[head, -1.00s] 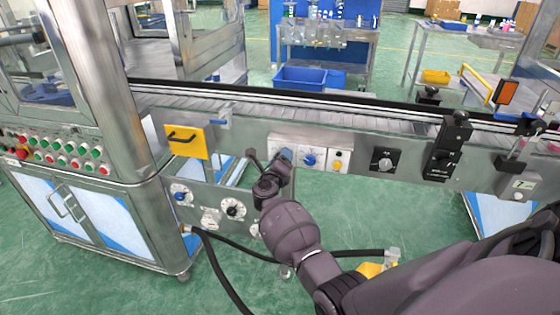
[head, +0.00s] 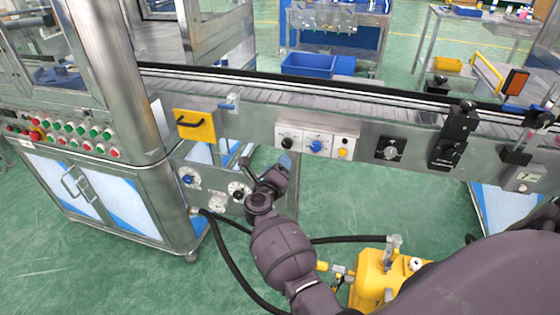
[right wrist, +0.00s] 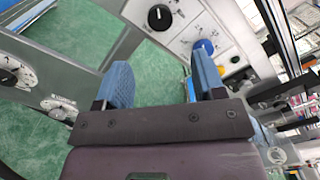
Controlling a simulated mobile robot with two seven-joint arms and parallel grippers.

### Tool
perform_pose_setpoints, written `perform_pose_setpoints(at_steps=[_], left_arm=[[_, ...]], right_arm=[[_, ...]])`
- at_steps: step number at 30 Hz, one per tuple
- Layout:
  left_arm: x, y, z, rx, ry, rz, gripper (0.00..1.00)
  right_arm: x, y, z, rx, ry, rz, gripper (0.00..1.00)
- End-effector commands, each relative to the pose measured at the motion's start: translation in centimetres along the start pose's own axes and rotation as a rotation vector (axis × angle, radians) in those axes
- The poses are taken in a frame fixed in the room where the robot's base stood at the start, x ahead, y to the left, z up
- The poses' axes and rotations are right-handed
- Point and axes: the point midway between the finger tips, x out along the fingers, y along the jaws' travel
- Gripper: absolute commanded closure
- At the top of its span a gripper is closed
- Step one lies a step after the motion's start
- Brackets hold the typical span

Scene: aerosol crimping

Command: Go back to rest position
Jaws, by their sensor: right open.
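My right gripper (head: 276,174) is in front of the conveyor's side, below the white control panel (head: 316,143). The panel carries a black knob, a blue knob and a yellow button. In the right wrist view my right gripper (right wrist: 163,82) has its two blue fingers wide apart, with nothing between them. In the head view the wrist hides most of the fingers. My left gripper is not in view.
A steel cabinet (head: 100,190) with push buttons stands at the left. The conveyor (head: 300,88) runs across the view. A lower dial plate (head: 218,185) is left of my gripper. A black hose (head: 222,262) and a yellow unit (head: 375,285) are near my arm.

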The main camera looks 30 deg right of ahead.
Motion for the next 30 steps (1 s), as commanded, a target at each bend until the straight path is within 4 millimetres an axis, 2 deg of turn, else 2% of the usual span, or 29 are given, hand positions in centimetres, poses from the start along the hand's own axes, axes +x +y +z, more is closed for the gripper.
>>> perform_pose_setpoints(at_steps=[16,20,23,27,30], left_arm=[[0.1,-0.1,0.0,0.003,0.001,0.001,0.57],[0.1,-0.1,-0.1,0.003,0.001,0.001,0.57],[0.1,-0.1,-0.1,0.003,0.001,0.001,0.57],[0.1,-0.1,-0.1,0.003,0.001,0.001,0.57],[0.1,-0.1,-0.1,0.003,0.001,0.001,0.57]], right_arm=[[-0.1,0.0,0.0,0.0,0.0,0.0,0.37],[-0.1,0.2,0.4,-0.044,-0.022,0.014,0.37],[-0.2,0.3,2.2,-0.165,-0.126,0.025,0.37],[-1.4,-1.4,8.2,-0.439,-0.392,-0.037,0.37],[-3.1,-2.2,10.6,-0.673,-0.562,-0.099,0.37]])
